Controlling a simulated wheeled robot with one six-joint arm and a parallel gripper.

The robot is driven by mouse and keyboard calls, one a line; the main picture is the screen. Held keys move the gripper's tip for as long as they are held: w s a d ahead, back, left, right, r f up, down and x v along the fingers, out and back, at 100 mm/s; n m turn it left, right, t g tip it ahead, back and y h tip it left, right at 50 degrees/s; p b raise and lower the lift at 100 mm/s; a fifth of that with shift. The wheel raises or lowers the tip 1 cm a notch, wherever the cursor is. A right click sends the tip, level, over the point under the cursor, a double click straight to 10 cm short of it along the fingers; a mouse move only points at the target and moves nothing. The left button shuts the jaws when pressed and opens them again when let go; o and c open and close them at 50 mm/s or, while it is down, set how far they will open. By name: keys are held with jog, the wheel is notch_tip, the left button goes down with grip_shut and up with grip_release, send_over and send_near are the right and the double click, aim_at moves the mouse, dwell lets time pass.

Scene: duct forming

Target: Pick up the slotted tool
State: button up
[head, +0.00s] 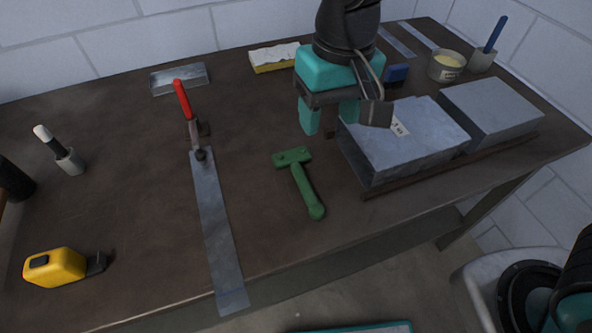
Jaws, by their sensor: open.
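A green T-shaped tool (304,180), which looks like the slotted tool, lies flat on the brown workbench (130,135), near the middle. Its short crosshead points to the back and its handle runs toward the front edge, ending in a round knob. Any slot in it is too small to make out. My gripper (329,119), teal with two fingers, is open and points down above the bench, behind and to the right of the tool's head. Nothing shows between its fingers, though the right finger is partly hidden by a dark part of my wrist.
Grey sheet-metal duct pieces (405,140) stand just right of the tool. To its left, a metal strip (215,225) under a red-handled clamp (184,100) overhangs the front edge. A yellow tape measure (56,267) lies front left. Bench around the tool is bare.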

jog(key=w+a+f, duration=0.1)
jog(key=a+f, duration=0.1)
jog(key=p, duration=0.1)
send_over(304, 182)
jog(key=shift+m+h, duration=0.3)
jog(key=shift+h, duration=0.1)
jog(key=f, duration=1)
jog(key=shift+s+d+f, duration=0.15)
jog(key=shift+d+f, duration=0.1)
jog(key=shift+f, duration=0.15)
jog(key=shift+w+a+f+p, duration=0.15)
jog(key=shift+f+p, duration=0.2)
jog(key=shift+f, duration=1.15)
jog(key=shift+w+a+f+p, duration=0.1)
jog(key=shift+f+p, duration=0.25)
jog(key=shift+f, duration=1.15)
jog(key=shift+c, duration=0.2)
grip_shut()
